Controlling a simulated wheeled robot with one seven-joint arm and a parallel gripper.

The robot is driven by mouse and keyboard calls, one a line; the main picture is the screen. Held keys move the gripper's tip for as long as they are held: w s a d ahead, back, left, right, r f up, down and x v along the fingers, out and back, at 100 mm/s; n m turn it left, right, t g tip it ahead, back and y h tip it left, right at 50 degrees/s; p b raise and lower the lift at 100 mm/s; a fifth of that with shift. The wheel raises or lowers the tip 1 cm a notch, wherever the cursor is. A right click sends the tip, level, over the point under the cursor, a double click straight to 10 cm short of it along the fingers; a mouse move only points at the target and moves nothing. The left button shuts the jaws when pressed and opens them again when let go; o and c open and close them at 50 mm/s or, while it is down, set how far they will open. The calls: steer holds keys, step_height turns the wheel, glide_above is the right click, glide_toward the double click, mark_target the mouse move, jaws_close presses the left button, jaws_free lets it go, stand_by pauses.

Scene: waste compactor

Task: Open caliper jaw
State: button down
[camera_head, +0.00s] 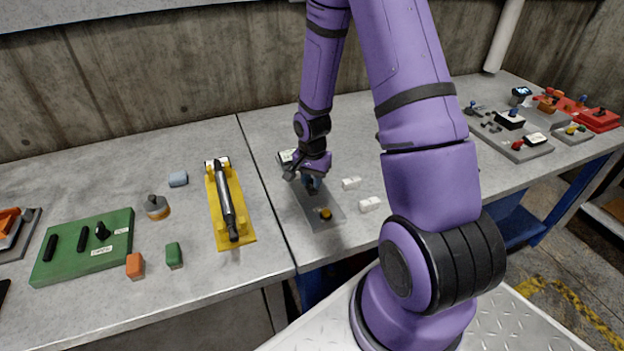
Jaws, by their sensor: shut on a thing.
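My gripper (309,176) points down over a small grey plate fixture (333,205) on the grey bench. It is shut on a small dark blue part (311,184) at the far half of that plate, which the fingers partly hide. A round orange-yellow knob (325,213) sits near the plate's front end. A small dark piece with a white label (287,156) shows at the plate's far left end, partly behind my gripper. I take this fixture for the caliper; its jaw is too small and too hidden to tell how far apart it stands.
Two white blocks (351,183) (370,204) lie right of the plate. A yellow base with a grey cylinder (222,200) lies left, beyond a bench seam. A green board (85,247) and small blocks lie farther left. Grey and red fixtures (510,134) stand at the far right.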

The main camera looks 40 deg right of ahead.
mark_target(312, 182)
steer(key=shift+s+a, duration=0.1)
steer(key=shift+s, duration=0.15)
steer(key=shift+w, duration=0.1)
steer(key=c, duration=0.9)
jaws_free()
steer(key=shift+c, duration=0.2)
step_height(312, 182, up, 11)
steer(key=shift+f, duration=0.1)
